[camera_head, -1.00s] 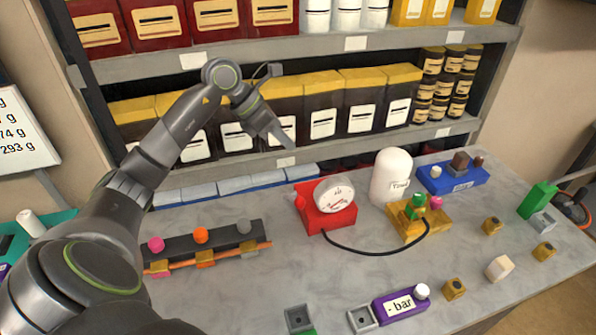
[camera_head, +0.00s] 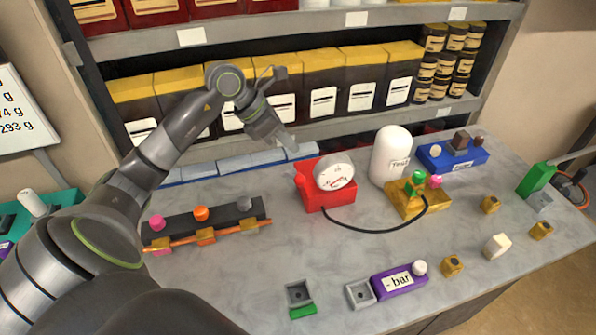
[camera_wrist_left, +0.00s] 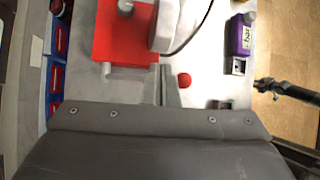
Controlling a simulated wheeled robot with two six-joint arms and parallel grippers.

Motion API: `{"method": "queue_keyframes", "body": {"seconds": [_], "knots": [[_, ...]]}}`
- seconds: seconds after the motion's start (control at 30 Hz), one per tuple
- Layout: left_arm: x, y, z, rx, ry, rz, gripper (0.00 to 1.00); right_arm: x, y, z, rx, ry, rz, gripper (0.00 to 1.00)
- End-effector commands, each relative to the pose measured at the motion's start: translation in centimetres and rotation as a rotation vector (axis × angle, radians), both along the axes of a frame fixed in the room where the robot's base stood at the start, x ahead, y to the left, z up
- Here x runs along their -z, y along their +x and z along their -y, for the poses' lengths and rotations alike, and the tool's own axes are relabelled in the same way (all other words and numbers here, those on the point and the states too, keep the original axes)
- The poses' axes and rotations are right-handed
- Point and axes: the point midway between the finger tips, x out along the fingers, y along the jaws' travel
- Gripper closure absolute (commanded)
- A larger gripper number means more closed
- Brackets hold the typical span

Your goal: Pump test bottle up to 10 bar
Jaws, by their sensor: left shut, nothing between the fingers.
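The white test bottle (camera_head: 391,155) stands upright at the back of the table. Left of it is a red block (camera_head: 325,196) carrying a round white pressure gauge (camera_head: 334,173); its needle reading is too small to tell. A black hose (camera_head: 375,227) joins it to a yellow block (camera_head: 407,206) with green and pink knobs. My left gripper (camera_head: 290,145) is shut and empty, its tips near the back left of the red block. In the left wrist view its shut fingers (camera_wrist_left: 163,86) point towards the red block (camera_wrist_left: 122,35), with a red ball (camera_wrist_left: 184,79) beside them.
A purple block labelled "- bar" (camera_head: 398,282) lies at the front. A dark rack (camera_head: 205,221) with coloured knobs is at the left. A blue block (camera_head: 455,155) and a green block (camera_head: 536,180) are at the right. Shelves (camera_head: 350,128) rise behind. The table's middle is clear.

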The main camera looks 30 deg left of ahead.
Motion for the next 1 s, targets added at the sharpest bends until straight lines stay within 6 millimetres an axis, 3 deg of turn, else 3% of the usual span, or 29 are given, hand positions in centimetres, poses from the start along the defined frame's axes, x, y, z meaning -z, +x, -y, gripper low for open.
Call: {"method": "queue_keyframes", "body": {"seconds": [0.03,0.23,1.0], "knots": [[1.0,-0.3,0.3,0.002,0.0,0.001,1.0,0.9,0.0,-0.1,0.0,0.001,0.001,0.64],[2.0,-1.0,1.1,0.002,0.001,0.001,1.0,2.0,0.1,-0.5,0.002,0.006,0.002,0.64],[2.0,-1.1,1.3,0.0,0.0,0.0,1.0,2.0,0.0,-0.2,0.001,0.002,0.0,0.64]]}}
